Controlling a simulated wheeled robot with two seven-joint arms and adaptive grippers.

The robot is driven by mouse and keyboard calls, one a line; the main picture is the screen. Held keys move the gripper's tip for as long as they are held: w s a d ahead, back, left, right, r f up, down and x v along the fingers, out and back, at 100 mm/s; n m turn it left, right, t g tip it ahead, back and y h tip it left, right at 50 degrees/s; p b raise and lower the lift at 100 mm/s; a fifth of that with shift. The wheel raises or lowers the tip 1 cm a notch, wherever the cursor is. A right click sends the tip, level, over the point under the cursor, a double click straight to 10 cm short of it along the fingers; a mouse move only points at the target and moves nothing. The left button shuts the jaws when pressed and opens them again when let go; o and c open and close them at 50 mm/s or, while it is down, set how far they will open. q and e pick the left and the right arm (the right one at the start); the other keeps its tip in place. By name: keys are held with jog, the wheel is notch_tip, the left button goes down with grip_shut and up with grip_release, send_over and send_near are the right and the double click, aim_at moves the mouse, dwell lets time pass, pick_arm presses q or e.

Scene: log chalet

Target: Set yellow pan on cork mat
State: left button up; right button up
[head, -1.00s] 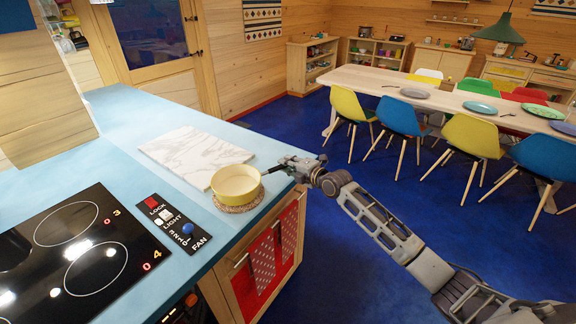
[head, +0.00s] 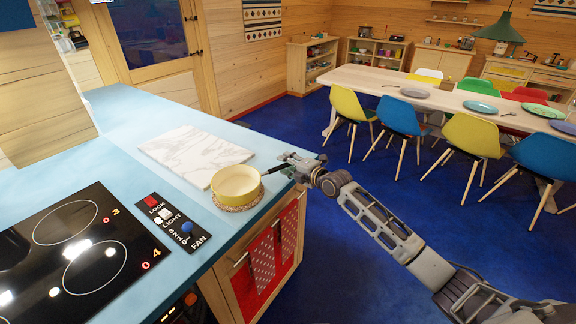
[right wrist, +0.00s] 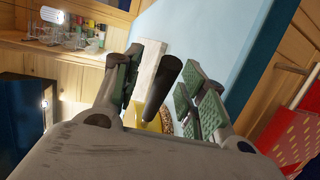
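The yellow pan (head: 236,183) sits upright on the round cork mat (head: 240,207) near the counter's right edge. Only the mat's front and side rim show under it. The pan's dark handle points right, toward my right gripper (head: 286,163). In the right wrist view the handle (right wrist: 165,82) lies between the two green-padded fingers of my right gripper (right wrist: 163,88), with gaps on both sides. The gripper is open around the handle. Part of the yellow pan (right wrist: 155,118) shows beyond the fingers. My left gripper is not in view.
A white marble board (head: 190,153) lies behind and left of the pan on the blue counter (head: 130,122). A black cooktop (head: 70,250) and a control panel (head: 175,222) are at the front left. A dining table with chairs stands farther right.

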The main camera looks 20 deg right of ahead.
jog(key=shift+f, duration=0.2)
jog(key=shift+s+d+r, duration=0.2)
jog(key=shift+s+d, duration=0.15)
jog(key=shift+s, duration=0.25)
jog(key=v, duration=0.6)
jog(key=shift+s, duration=0.3)
jog(key=shift+r, duration=0.15)
dwell(0.4)
